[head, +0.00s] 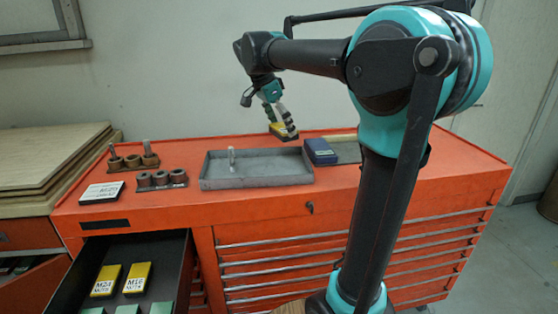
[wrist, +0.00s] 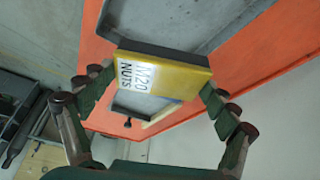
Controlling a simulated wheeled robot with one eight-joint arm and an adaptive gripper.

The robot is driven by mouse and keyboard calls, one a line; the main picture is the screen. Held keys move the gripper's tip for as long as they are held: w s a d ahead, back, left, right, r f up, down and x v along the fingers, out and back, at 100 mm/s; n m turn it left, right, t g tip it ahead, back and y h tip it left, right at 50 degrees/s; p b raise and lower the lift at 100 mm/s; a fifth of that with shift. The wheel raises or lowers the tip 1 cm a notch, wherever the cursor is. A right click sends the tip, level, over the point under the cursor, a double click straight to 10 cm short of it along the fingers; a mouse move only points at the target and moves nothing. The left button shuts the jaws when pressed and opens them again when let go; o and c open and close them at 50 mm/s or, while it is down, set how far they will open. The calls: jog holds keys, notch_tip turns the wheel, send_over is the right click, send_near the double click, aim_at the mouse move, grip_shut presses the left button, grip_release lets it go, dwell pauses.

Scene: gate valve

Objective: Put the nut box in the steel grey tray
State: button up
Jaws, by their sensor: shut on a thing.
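The nut box (wrist: 185,72) is yellow with a dark side and a white label reading M20 NUTS in the wrist view. My gripper (wrist: 158,88) is shut on it, with a finger at each side. In the head view, my gripper (head: 277,113) holds the box (head: 280,128) tilted in the air, near the back right of the steel grey tray (head: 255,181). The tray lies on the orange cabinet top, and its edge also shows in the wrist view (wrist: 205,25). A small upright grey peg (head: 231,157) shows at the tray.
A dark blue box (head: 320,151) stands just right of the tray, beside a flat grey-green tray (head: 347,150). Dark cylinders on a rack (head: 161,179) and a white label plate (head: 102,192) lie left. An open drawer (head: 165,255) holds M24 and M16 boxes.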

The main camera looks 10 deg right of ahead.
notch_tip(320, 180, down, 12)
jog(key=shift+r, duration=0.1)
dwell(0.4)
jog(key=o, duration=1.4)
jog(key=v, duration=1.2)
jog(key=shift+s, duration=0.1)
